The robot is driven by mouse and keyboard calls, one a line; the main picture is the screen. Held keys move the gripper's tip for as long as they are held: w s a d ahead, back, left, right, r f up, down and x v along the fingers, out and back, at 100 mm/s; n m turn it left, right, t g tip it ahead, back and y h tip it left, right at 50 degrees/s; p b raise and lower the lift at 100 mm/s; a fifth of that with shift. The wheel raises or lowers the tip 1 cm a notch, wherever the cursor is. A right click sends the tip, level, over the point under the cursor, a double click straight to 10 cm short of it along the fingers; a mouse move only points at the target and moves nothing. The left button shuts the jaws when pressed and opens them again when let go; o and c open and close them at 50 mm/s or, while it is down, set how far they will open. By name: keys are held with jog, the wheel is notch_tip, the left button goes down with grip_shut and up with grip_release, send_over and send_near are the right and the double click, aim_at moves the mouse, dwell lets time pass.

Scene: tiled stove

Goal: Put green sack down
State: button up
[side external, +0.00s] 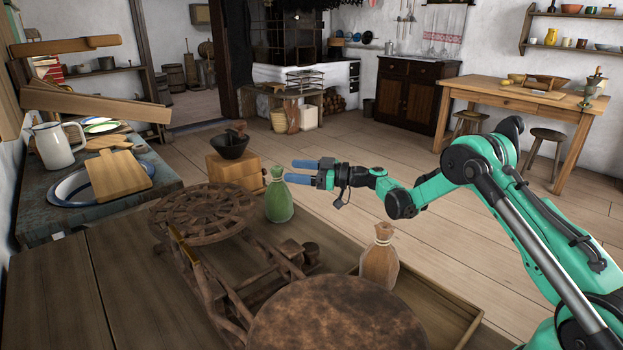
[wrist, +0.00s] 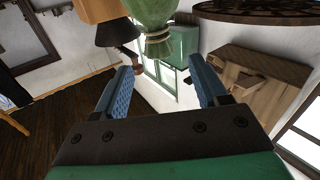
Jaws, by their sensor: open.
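The green sack (side external: 279,200) stands upright near the far edge of the wooden table, with its tied neck at the top. My gripper (side external: 295,171) is open and empty, just right of the sack's neck in the side view, its blue fingers pointing left. In the wrist view my fingers (wrist: 165,76) are spread apart. The green sack (wrist: 157,18) appears upside down beyond them at the top, its tied neck pointing toward the gap. No finger visibly touches it.
A brown sack (side external: 380,258) stands to the right by a wooden tray (side external: 440,309). A dark wheel-topped wooden frame (side external: 205,206) lies left of the green sack. A dark bowl (side external: 230,145) sits on a wooden box (side external: 236,168) behind. A round brown top (side external: 335,318) fills the front.

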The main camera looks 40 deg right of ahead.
jog(key=v, duration=0.4)
jog(key=shift+s+d, duration=0.2)
jog(key=shift+s, duration=0.15)
dwell(0.8)
